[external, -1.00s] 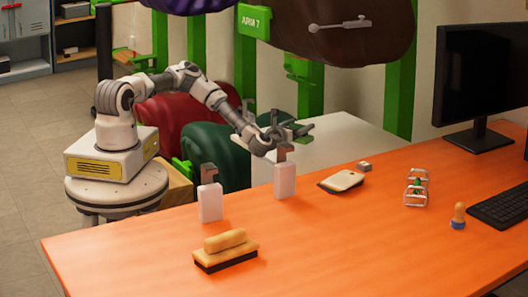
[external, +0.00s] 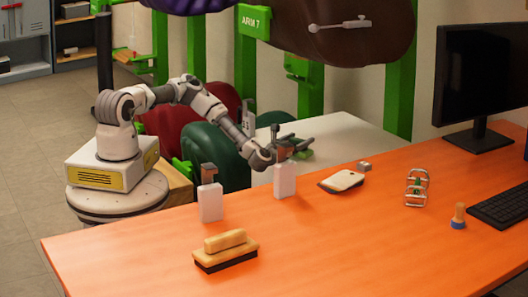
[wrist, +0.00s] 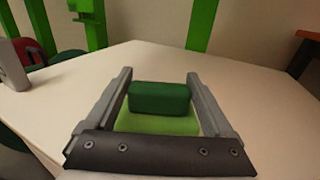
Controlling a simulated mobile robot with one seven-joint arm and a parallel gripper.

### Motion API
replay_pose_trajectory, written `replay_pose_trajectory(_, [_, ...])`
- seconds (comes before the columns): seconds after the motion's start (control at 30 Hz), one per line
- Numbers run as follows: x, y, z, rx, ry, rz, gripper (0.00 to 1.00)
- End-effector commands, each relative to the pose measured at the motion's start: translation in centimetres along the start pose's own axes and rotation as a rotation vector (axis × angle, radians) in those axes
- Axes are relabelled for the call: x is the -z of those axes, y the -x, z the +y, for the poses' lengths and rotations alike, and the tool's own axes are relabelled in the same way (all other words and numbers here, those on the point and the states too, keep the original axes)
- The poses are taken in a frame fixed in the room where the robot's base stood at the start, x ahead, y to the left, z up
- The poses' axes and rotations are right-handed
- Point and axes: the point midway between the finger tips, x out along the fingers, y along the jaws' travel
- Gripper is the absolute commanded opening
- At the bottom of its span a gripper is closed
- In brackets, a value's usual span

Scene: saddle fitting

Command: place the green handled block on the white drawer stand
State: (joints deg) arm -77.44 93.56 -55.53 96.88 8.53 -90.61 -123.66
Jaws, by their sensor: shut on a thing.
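The green handled block (wrist: 157,124) is between the two fingers of my gripper (wrist: 160,82) in the wrist view. Its dark green handle (wrist: 160,97) is held, with the lighter green body below. The white drawer stand (external: 345,135) is behind the orange table in the external view, and its pale top (wrist: 245,110) fills much of the wrist view. My gripper (external: 300,146) is low over the stand's near part, shut on the block, of which only a little green shows. I cannot tell whether the block touches the top.
Two white bottles (external: 210,204) (external: 285,182) stand at the orange table's (external: 340,240) back edge, one close in front of my gripper. A wooden brush (external: 226,252) lies nearer. A grey metal piece (wrist: 14,66) stands at the wrist view's left. Much of the stand top is bare.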

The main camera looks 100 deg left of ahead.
Motion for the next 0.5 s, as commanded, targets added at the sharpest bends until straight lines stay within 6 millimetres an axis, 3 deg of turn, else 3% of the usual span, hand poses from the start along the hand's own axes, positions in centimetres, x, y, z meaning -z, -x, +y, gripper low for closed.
replay_pose_trajectory(0.5, [1.09,-0.01,0.00,0.000,0.000,-0.001,0.20])
